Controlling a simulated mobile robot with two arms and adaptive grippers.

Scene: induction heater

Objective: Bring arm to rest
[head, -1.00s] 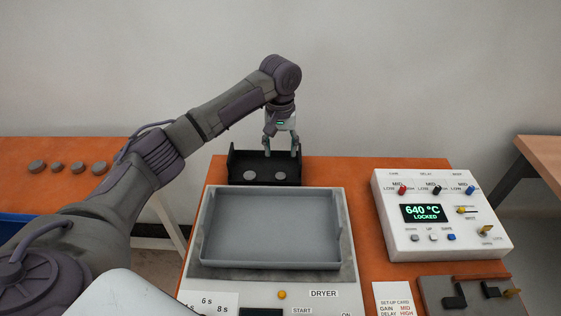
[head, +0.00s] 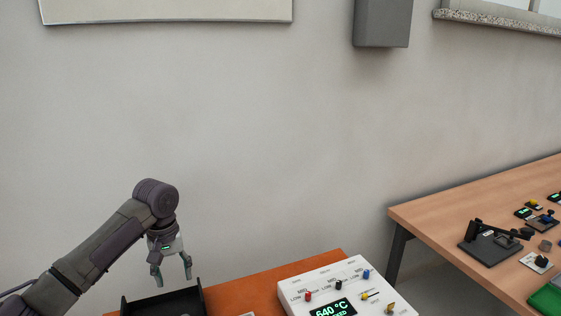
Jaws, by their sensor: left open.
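My left gripper (head: 172,276) is open in the head view, pointing down above the black tray (head: 198,296) at the bottom left. I see nothing between its fingers. The tray stands on the orange table and its lower part is cut off by the picture's edge. A small grey piece shows inside it at the very bottom. My left arm comes in from the lower left. My right gripper is not in view.
A white control box (head: 292,283) with knobs and a green display stands on the orange table (head: 250,291). A wooden table (head: 428,221) at the right holds several small devices and a black fixture (head: 490,248). A grey box (head: 383,22) hangs on the wall.

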